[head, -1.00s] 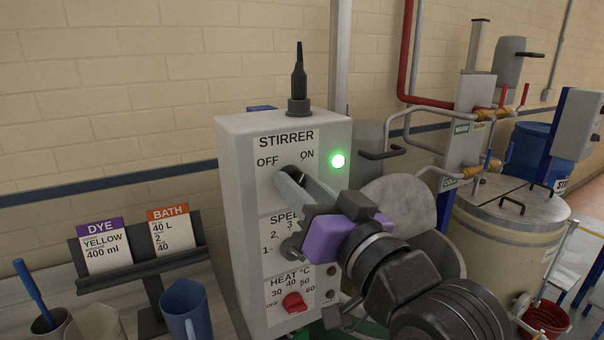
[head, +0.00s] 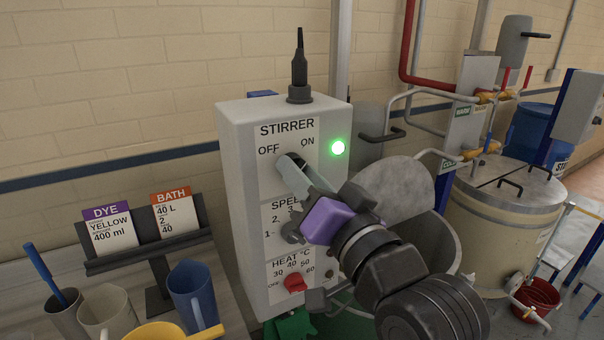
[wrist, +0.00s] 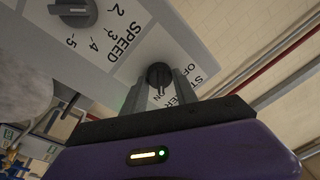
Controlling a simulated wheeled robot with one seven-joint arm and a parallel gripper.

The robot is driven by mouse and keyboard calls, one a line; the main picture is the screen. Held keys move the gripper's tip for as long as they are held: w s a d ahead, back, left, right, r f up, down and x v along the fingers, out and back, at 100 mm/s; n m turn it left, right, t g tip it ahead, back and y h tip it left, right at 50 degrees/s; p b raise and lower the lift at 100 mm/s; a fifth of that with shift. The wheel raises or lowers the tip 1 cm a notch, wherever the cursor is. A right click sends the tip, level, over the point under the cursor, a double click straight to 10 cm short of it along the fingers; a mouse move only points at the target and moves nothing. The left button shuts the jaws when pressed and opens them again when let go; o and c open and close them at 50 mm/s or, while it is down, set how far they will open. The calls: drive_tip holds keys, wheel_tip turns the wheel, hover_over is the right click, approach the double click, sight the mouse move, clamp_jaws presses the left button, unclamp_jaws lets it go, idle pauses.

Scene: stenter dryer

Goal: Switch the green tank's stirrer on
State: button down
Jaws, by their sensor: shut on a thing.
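The grey-white control box (head: 233,190) stands in the middle of the head view, with STIRRER, SPEED and HEAT panels. The stirrer knob (wrist: 158,77) is dark and round, and sits between the fingers in the wrist view. My gripper (head: 286,163) is shut on this knob, and its fingers hide most of it in the head view. The knob's pointer is hard to read. The stirrer lamp (head: 338,148) beside ON glows green. A tank with a raised grey lid (head: 392,188) stands behind my arm. Green parts show low down, partly hidden.
The speed knob (wrist: 73,12) is close to my gripper. The red heat knob (head: 295,283) is below it. A card stand (head: 155,255), a blue jug (head: 192,290) and other cups are at the left. A cream tank (head: 505,235) stands at the right.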

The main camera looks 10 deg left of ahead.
drive_tip(key=c, duration=1)
unclamp_jaws()
drive_tip(key=shift+o, duration=0.2)
drive_tip(key=b+v, duration=0.2)
drive_tip(key=v, duration=0.5)
drive_tip(key=shift+s+d, duration=0.2)
drive_tip(key=shift+s, duration=0.15)
